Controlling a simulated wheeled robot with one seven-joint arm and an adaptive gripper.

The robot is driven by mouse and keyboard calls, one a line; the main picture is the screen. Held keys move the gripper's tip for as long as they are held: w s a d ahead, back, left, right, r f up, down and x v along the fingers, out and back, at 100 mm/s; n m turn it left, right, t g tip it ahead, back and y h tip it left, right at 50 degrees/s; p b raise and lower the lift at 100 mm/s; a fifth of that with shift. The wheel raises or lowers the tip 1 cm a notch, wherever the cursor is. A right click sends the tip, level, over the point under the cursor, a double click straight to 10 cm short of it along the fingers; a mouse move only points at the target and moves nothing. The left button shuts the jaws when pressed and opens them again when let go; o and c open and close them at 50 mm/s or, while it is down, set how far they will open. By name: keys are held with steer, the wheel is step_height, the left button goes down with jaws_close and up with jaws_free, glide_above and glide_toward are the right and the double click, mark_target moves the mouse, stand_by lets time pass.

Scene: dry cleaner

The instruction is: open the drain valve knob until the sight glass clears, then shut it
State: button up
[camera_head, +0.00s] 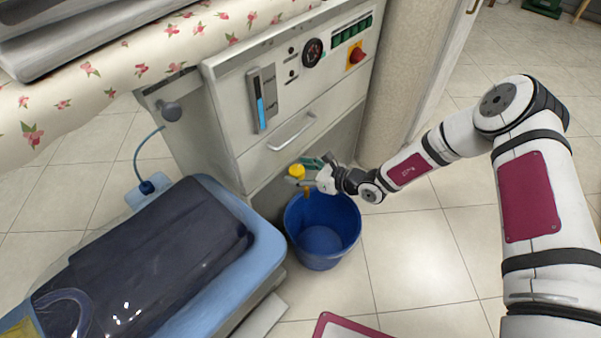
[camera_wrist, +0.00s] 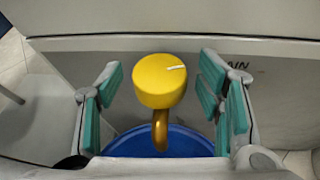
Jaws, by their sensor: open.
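The yellow drain valve knob (camera_head: 297,171) sits low on the machine front, over a blue bucket (camera_head: 322,258). In the wrist view the knob (camera_wrist: 160,80) has a white mark on its top pointing right, with a brass spout (camera_wrist: 160,131) below it. My gripper (camera_head: 312,172) is at the knob. In the wrist view its green-padded fingers (camera_wrist: 160,92) stand open on either side of the knob, with gaps to both. The sight glass (camera_head: 262,100) on the machine panel shows blue in its lower part and grey above.
A drawer handle (camera_head: 292,131) is just above my gripper. A gauge (camera_head: 312,52) and a red knob (camera_head: 356,55) are on the panel. An ironing board with dark cloth (camera_head: 150,255) stands at the left. Open tiled floor (camera_head: 420,245) lies right of the bucket.

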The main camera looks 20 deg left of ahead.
steer(key=shift+c, duration=0.5)
steer(key=c, duration=1)
steer(key=shift+s+a+r+m+t+p, duration=0.25)
steer(key=shift+m+t+p, duration=0.3)
steer(key=shift+p, duration=0.55)
steer(key=m+t+p, duration=0.1)
steer(key=p, duration=0.1)
steer(key=shift+s+t+h+p, duration=0.1)
steer(key=shift+t+h+p, duration=0.2)
steer(key=shift+t+p, duration=0.05)
steer(key=shift+f+m+t+p, duration=0.1)
steer(key=shift+m+t+p, duration=0.2)
steer(key=shift+m+p, duration=0.15)
steer(key=shift+f, duration=0.1)
